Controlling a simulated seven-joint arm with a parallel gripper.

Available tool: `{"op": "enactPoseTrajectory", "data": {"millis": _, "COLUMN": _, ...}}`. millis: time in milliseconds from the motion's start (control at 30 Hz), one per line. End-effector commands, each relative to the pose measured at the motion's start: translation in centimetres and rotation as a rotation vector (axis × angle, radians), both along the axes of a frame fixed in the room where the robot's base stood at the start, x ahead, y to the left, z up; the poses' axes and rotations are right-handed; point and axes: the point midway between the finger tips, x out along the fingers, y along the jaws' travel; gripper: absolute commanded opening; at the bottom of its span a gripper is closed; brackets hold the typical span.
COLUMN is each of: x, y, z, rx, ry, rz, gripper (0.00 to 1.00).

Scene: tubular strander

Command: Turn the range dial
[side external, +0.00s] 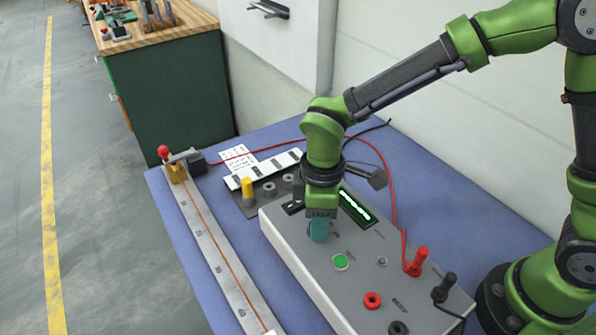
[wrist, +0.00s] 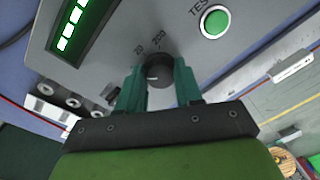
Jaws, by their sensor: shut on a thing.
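The range dial (wrist: 158,72) is a round black knob with a white pointer mark on the grey instrument box (side external: 352,262). In the wrist view, labels reading about 20 and 200 are printed beside it. My gripper (wrist: 158,85) has its teal fingers on either side of the dial, shut on it. In the side view my gripper (side external: 319,230) points down onto the box top and hides the dial. A lit green display (wrist: 82,22) sits beside the dial.
A green TEST button (side external: 341,262), red plug (side external: 418,262), black plug (side external: 445,287) and red socket (side external: 373,300) are on the box. A long metal bar with a wire (side external: 215,240) lies left. A red cable (side external: 388,185) runs behind.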

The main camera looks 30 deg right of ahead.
Motion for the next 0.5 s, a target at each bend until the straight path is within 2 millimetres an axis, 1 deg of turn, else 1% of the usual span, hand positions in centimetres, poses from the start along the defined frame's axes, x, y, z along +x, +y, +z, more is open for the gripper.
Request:
{"op": "enactPoseTrajectory", "data": {"millis": 200, "x": -0.05, "y": 0.01, "z": 0.01, "rx": 0.0, "ry": 0.002, "rz": 0.047, "gripper": 0.05}}
{"op": "enactPoseTrajectory", "data": {"millis": 500, "x": -0.06, "y": 0.01, "z": 0.0, "rx": -0.001, "ry": 0.002, "rz": 0.056, "gripper": 0.05}}
